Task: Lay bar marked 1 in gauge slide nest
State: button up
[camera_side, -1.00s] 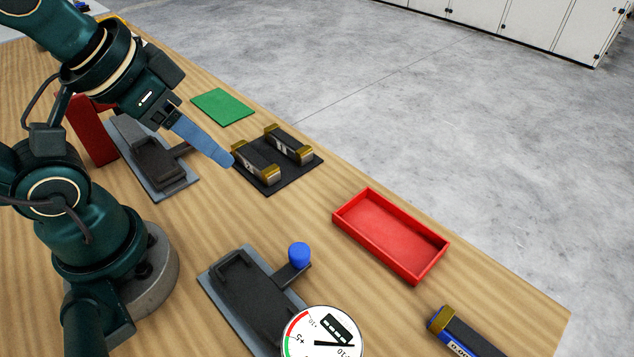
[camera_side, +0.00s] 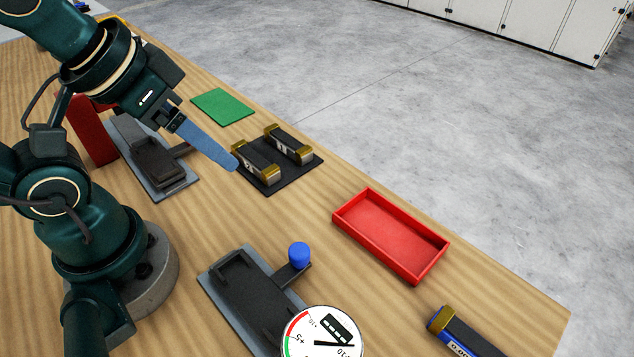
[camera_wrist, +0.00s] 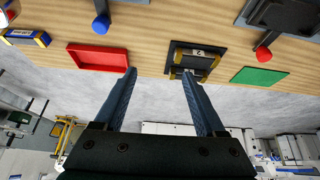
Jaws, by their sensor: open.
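Two dark bars with gold ends lie side by side on a black pad (camera_side: 272,187). The right bar (camera_side: 288,142) carries a small label that looks like 1. The left bar (camera_side: 256,158) has a label too small to read in the side view; in the wrist view a label reads 2 (camera_wrist: 197,52). My gripper (camera_side: 236,166) is open and empty, its fingertips near the left bar; the wrist view shows its two fingers (camera_wrist: 158,72) apart. A gauge slide (camera_side: 245,290) with an empty-looking dark nest, a blue knob (camera_side: 299,255) and a dial (camera_side: 322,338) stands in front.
A second slide (camera_side: 155,162) stands beside a red block (camera_side: 92,132) near my arm. A red empty tray (camera_side: 390,237), a green sheet (camera_side: 222,106) and a blue-labelled bar (camera_side: 465,335) lie on the wooden table. Bare wood separates the pad and tray.

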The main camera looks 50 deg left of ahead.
jog(key=w+r+n, duration=0.4)
jog(key=n, duration=0.2)
jog(key=n+g, duration=0.6)
jog(key=n, duration=0.6)
send_over(287, 138)
notch_tip(287, 138, down, 13)
jog(key=shift+w+f, duration=0.1)
jog(key=shift+f, duration=2.65)
grip_shut()
